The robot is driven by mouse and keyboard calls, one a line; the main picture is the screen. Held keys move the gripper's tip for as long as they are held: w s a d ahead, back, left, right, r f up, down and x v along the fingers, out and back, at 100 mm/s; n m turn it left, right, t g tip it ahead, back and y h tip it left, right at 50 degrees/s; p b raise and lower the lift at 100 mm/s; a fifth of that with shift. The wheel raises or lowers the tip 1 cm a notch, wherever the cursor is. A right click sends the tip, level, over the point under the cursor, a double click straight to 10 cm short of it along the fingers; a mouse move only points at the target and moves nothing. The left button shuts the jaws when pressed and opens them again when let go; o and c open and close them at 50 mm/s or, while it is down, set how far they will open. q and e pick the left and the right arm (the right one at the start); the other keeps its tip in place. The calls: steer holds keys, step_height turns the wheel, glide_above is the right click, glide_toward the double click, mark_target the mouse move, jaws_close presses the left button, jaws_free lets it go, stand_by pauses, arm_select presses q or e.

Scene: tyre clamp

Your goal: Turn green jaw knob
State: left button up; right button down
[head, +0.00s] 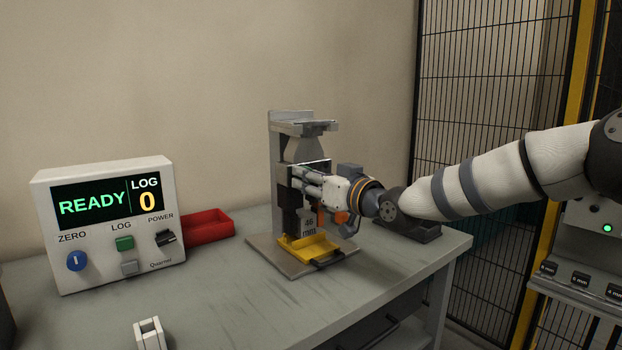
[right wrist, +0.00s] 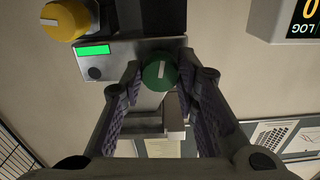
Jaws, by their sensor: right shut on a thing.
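The green jaw knob (right wrist: 160,75) shows in the right wrist view, with a white line on its face. It sits between the two fingertips of my right gripper (right wrist: 161,82), which is shut on it. In the head view my right gripper (head: 318,186) reaches in from the right to the grey clamp stand (head: 281,160) and hides the knob there. My left gripper is in neither view.
A yellow knob (right wrist: 64,19) and a green-lit strip (right wrist: 93,50) are close to the green knob. A yellow tray (head: 309,247) lies at the stand's foot. A readout box (head: 110,222) showing READY and LOG 0 and a red bin (head: 207,224) stand left. The front bench is mostly clear.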

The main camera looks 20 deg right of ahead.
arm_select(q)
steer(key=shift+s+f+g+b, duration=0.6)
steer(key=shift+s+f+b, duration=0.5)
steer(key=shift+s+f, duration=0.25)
arm_select(e)
steer(key=shift+a+f+m, duration=0.1)
steer(key=shift+m, duration=4)
steer(key=shift+a+f+m, duration=0.1)
steer(key=shift+m, duration=4)
steer(key=shift+r, duration=0.1)
steer(key=c, duration=1.2)
jaws_free()
steer(key=shift+r, duration=0.1)
